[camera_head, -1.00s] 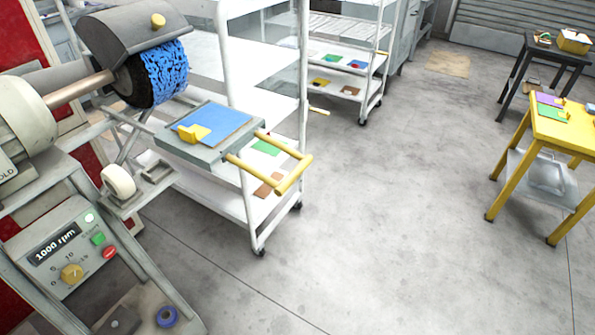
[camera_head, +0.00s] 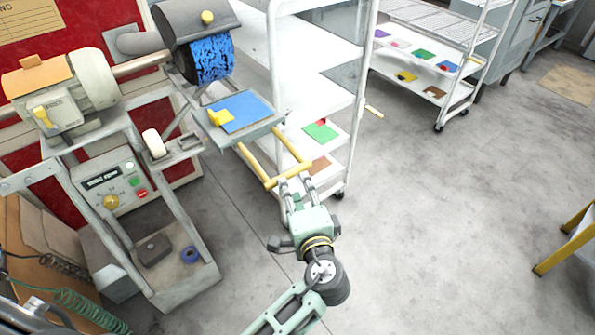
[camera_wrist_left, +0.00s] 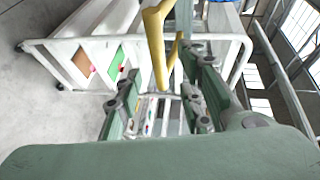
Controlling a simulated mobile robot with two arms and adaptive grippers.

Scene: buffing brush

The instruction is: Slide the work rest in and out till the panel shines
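The work rest (camera_head: 262,128) is a grey plate in front of the blue bristled buffing brush (camera_head: 211,60). A blue panel (camera_head: 247,107) lies on it beside a yellow clamp (camera_head: 221,117). A yellow U-shaped handle (camera_head: 254,168) sticks out from the rest toward me. My left gripper (camera_head: 292,186) is at the outer bar of this handle, with its fingers apart. In the left wrist view the handle (camera_wrist_left: 158,45) shows beyond and between the open fingers (camera_wrist_left: 165,88). I cannot tell whether they touch it. My right gripper is not in view.
The machine's control box (camera_head: 112,185) with dial and buttons is at the left. A white shelf cart (camera_head: 366,72) stands close behind the work rest, and another cart (camera_head: 440,105) is farther back. Grey floor is open at the right; a yellow table (camera_head: 568,245) is at the edge.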

